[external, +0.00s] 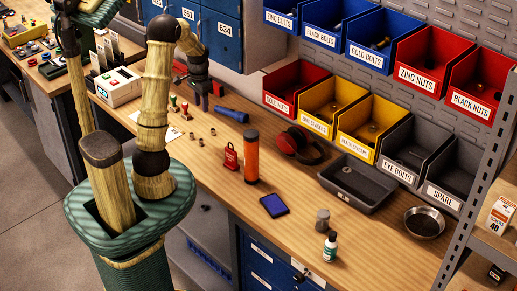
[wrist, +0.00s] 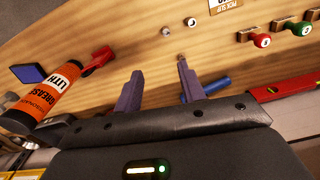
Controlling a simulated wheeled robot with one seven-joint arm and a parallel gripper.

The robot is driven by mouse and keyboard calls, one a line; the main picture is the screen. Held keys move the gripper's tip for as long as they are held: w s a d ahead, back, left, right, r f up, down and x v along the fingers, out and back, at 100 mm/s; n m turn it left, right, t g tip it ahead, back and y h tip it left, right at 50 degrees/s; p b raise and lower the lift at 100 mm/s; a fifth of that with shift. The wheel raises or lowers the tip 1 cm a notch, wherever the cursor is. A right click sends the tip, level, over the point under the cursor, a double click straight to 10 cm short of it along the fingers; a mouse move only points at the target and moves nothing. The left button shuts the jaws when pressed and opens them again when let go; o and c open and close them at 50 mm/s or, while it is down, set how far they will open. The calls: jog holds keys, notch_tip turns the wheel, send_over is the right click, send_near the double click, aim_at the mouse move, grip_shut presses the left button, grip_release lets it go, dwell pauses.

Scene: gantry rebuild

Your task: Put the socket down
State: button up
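Small metal sockets stand on the wooden bench; one (external: 200,143) and another (external: 192,136) show in the external view. My gripper (external: 203,104) is above the bench, behind these sockets. In the wrist view my gripper (wrist: 156,68) has its two purple-grey fingers spread wide, with bare wood showing between them. I see no socket held between them.
An orange grease tube (external: 251,158), a red padlock (external: 231,157) and a blue cylinder (external: 231,115) stand or lie close by. Red and green stamps (external: 184,107) are near the gripper. A grey tray (external: 356,184) lies below the bins. The bench front by the sockets is clear.

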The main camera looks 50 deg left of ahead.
jog(key=shift+a, duration=0.95)
jog(key=shift+f, duration=0.1)
jog(key=p, duration=0.3)
send_over(202, 145)
jog(key=f, duration=1.2)
jog(key=shift+w+a+f, duration=0.1)
jog(key=shift+w+a, duration=0.05)
jog(key=shift+a, duration=0.15)
jog(key=shift+w+f+p, duration=0.15)
jog(key=shift+f+p, duration=0.8)
jog(key=shift+f, duration=1.65)
jog(key=shift+c, duration=0.4)
